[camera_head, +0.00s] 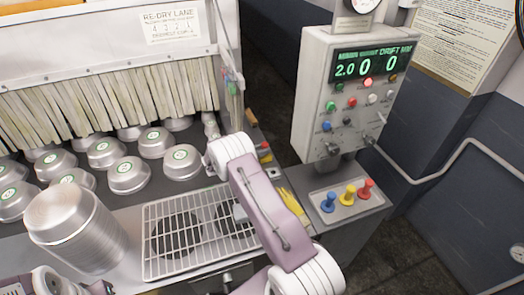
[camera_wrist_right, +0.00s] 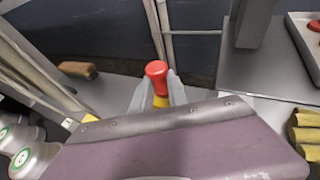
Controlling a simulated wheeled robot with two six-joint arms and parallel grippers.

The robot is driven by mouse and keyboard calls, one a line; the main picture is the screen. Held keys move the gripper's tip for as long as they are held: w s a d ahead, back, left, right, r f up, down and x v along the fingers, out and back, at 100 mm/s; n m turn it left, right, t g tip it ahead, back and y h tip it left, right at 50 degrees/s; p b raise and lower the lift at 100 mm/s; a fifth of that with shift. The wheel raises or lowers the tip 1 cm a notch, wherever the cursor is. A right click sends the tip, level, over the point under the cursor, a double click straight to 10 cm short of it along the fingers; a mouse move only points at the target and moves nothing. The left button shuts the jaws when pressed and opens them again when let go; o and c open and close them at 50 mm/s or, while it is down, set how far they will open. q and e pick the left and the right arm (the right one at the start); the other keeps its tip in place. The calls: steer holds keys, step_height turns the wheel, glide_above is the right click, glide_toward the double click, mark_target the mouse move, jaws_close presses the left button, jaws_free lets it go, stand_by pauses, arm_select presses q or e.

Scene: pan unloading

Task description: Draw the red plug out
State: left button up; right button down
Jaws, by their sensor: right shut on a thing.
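The red plug (camera_wrist_right: 157,70) stands upright in the right wrist view, with a rounded red head and a yellow part below it. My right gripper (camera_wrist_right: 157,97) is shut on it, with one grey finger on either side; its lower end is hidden. In the head view, the red plug (camera_head: 265,146) is a small red and yellow spot beside my right arm's far end, and the arm mostly covers the gripper. Part of my left arm shows at the lower left corner of the head view, its gripper (camera_head: 100,288) cut off by the bottom edge.
Blue, yellow and red pegs stand on a tray (camera_head: 316,200) below the control box (camera_head: 345,95). A yellow glove-like thing (camera_head: 292,204) lies near my right arm. A wire rack (camera_head: 160,268), stacked pans (camera_head: 75,225) and several upturned pans (camera_head: 128,172) fill the left. A wooden handle (camera_wrist_right: 77,69) is left of the plug.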

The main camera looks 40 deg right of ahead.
steer(key=shift+r, duration=0.5)
steer(key=shift+r+p, duration=1.4)
steer(key=shift+r, duration=0.6)
